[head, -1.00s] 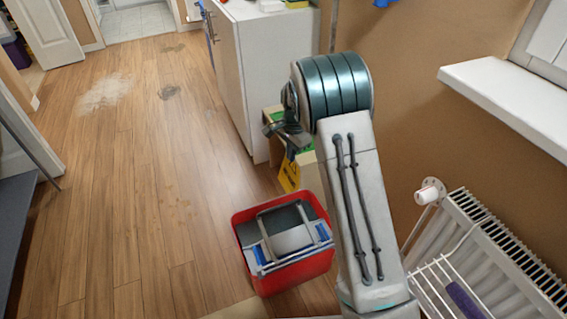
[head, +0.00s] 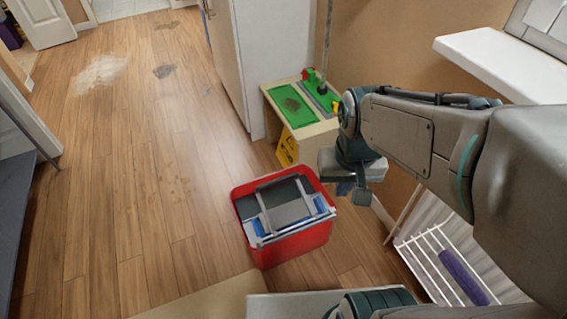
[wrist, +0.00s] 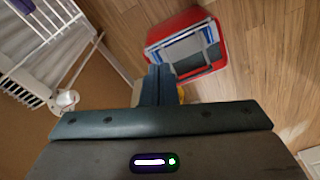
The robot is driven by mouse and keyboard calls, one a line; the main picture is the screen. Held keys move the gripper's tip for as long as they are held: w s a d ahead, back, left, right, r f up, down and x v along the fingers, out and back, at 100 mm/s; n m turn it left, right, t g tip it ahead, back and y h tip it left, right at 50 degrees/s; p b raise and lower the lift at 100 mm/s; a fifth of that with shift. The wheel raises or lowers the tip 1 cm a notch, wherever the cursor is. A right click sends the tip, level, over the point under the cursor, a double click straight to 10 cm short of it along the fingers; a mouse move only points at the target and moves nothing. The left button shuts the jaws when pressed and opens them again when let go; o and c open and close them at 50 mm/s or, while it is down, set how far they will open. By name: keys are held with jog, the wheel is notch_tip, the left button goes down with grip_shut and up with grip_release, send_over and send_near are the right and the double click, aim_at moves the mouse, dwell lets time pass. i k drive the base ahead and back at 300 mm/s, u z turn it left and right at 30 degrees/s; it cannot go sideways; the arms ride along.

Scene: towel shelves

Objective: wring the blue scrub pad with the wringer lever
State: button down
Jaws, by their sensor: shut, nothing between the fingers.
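A red bucket (head: 290,248) stands on the wood floor with a grey wringer (head: 290,205) in its top. A grey bar frame, which looks like the wringer lever (head: 263,215), lies across it. Blue patches (head: 320,206) show at the wringer's sides; I cannot tell whether either is the scrub pad. My gripper (head: 352,190) is in the air right of the bucket, apart from it. In the wrist view my gripper (wrist: 158,85) is shut and empty, with the bucket (wrist: 215,32) beyond its fingertips.
A small wooden stand (head: 307,132) with green trays (head: 290,104) and a yellow sign (head: 286,150) is behind the bucket. A mop pole (head: 327,45) rises there. A white rack (head: 430,255) with a purple roll (head: 462,277) is at right.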

aim_at(272, 220)
jog(key=k, duration=0.5)
jog(key=u, duration=0.65)
jog(key=i, duration=1)
jog(key=z, duration=0.55)
